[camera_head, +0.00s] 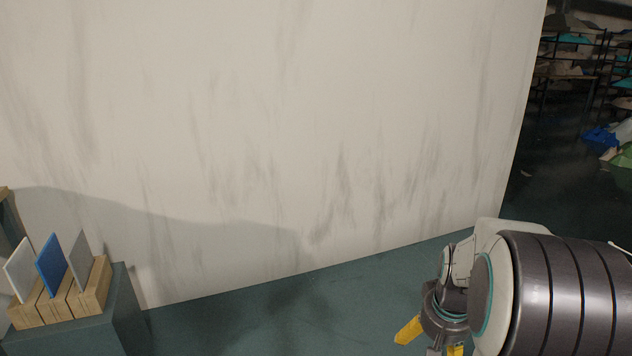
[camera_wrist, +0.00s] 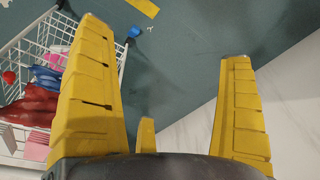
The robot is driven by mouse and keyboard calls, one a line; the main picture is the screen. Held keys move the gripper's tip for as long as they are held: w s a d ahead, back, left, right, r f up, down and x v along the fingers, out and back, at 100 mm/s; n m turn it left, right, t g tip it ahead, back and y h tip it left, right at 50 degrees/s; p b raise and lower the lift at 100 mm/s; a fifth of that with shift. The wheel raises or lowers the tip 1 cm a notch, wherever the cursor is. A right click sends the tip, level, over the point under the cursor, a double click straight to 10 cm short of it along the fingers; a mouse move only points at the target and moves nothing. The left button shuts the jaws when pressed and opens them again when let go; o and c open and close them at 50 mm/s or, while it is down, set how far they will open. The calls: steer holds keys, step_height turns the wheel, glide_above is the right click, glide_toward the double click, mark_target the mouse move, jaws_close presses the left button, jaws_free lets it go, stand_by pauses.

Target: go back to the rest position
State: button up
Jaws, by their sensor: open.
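My gripper (camera_head: 430,340) hangs at the lower right of the head view, at the end of my arm, with yellow fingertips partly cut off by the bottom edge. In the wrist view my gripper (camera_wrist: 165,85) shows its yellow fingers spread wide apart. The gripper is empty and touches nothing that I can see.
A pale wall (camera_head: 270,120) fills most of the head view. A wooden holder (camera_head: 62,302) with upright panels stands on a dark block at lower left. A white wire basket (camera_wrist: 32,45) with red and blue items is left in the wrist view. Shelves (camera_head: 575,75) stand far right.

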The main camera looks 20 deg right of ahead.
steer(key=s+a+r+n+p, duration=0.2)
steer(key=s+a+r+p, duration=0.1)
steer(key=a+r, duration=0.3)
steer(key=s+a+r+n+t+p, duration=0.1)
steer(key=s+a+r+p, duration=0.3)
steer(key=r, duration=0.4)
steer(key=s+a+r+n+y+p, duration=0.1)
steer(key=s+a+r+n+p, duration=0.2)
steer(key=a+r+p, duration=0.2)
steer(key=a+r, duration=0.2)
steer(key=a, duration=0.1)
steer(key=shift+s+a+r+n+t+p, duration=0.15)
steer(key=shift+s+a+n+t+p, duration=0.15)
steer(key=shift+a+n+p, duration=0.1)
